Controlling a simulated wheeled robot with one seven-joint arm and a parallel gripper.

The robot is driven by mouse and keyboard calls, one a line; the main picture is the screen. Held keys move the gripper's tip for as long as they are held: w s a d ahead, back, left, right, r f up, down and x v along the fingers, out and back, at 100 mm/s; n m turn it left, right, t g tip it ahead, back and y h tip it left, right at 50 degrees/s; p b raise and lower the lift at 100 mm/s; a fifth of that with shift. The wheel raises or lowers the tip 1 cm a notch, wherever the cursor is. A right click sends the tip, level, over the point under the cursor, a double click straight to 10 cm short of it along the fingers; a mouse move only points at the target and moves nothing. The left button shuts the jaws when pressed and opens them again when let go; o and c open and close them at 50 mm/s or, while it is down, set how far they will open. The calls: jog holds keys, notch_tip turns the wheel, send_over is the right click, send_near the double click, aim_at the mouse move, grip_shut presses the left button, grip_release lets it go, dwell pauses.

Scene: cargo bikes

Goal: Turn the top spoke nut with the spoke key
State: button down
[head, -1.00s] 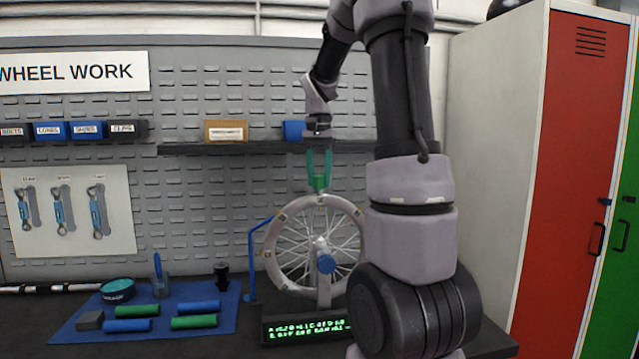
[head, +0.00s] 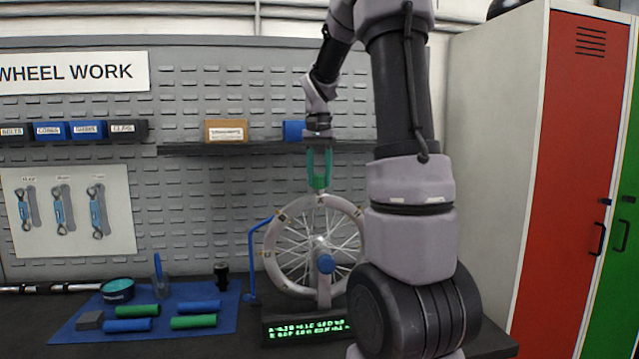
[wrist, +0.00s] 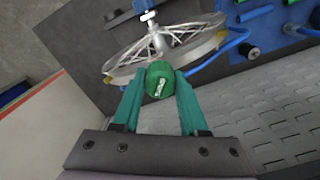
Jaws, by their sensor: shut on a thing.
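The spoked wheel stands upright in a stand on the bench, with its pale rim (head: 268,245) and coloured marks on it. My gripper (head: 319,182) points down over the top of the wheel, its teal fingers shut on the green spoke key (wrist: 159,80). In the wrist view the key's round green head with a pale mark sits between both fingers, and the wheel rim (wrist: 205,50) lies just beyond it. The key's lower end is at the top of the rim. The top spoke nut is hidden by the key, so I cannot tell how they fit together.
A shelf (head: 245,148) with small boxes runs behind my gripper. A blue bent arm (head: 252,262) stands left of the wheel. A display (head: 306,330) with green text is in front. A blue mat (head: 75,332) with coloured grips lies at left. Lockers (head: 567,180) stand at right.

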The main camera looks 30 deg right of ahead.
dwell(0.4)
jog(key=n, duration=0.5)
jog(key=shift+f, duration=0.1)
jog(key=shift+n, duration=0.8)
jog(key=n, duration=0.2)
jog(key=shift+n, duration=0.4)
jog(key=shift+r, duration=0.95)
jog(key=shift+r, duration=0.1)
